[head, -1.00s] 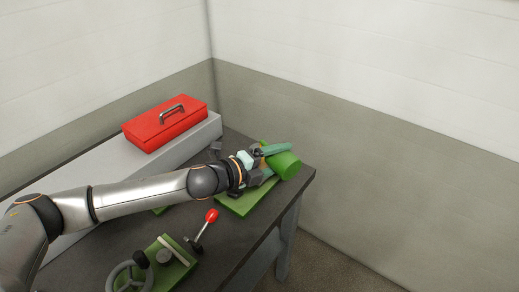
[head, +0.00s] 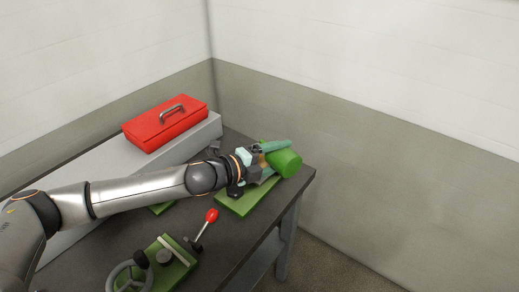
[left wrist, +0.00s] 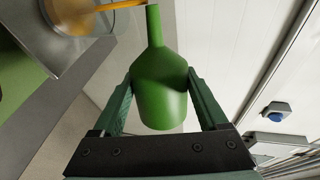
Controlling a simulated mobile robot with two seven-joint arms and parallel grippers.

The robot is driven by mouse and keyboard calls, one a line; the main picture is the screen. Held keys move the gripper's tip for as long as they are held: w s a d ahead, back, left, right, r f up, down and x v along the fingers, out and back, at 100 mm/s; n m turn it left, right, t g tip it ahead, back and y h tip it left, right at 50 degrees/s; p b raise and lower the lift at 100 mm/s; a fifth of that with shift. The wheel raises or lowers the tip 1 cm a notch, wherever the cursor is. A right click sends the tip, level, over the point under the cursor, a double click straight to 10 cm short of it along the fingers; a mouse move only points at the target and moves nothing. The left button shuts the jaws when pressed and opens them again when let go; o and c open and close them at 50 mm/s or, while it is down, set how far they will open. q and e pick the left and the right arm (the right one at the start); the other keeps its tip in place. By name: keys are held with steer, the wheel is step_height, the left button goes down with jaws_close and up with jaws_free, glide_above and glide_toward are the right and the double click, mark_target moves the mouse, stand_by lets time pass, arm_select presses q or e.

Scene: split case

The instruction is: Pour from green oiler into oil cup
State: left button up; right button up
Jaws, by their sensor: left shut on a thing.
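The green oiler (head: 286,163) is a cylinder with a narrow neck, held tilted over the far right end of the bench. My left gripper (head: 273,163) is shut on its body. In the left wrist view the oiler (left wrist: 163,100) lies between the two fingers of my left gripper (left wrist: 164,78), its neck pointing to the top edge. A clear oil cup (left wrist: 75,18) with amber content is at the top left. An orange streak, apparently oil, runs between the neck's end and the cup. In the head view the cup is mostly hidden by my gripper. My right gripper is out of view.
A red toolbox (head: 165,125) sits on a long grey block (head: 108,179). A green plate (head: 240,202) lies below the gripper. A red-knobbed lever (head: 211,216) and a handwheel (head: 128,277) stand nearer. The bench's right edge is close to the oiler.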

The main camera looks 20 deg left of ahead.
arm_select(q)
steer(key=shift+w+a+r+n+g+h, duration=0.2)
steer(key=shift+r+n+h, duration=0.15)
steer(key=shift+r+n, duration=0.55)
steer(key=shift+w+a+r+n+g+h, duration=0.1)
steer(key=shift+a+r+n+g+h, duration=0.2)
steer(key=shift+r+n, duration=0.55)
stand_by(3.4)
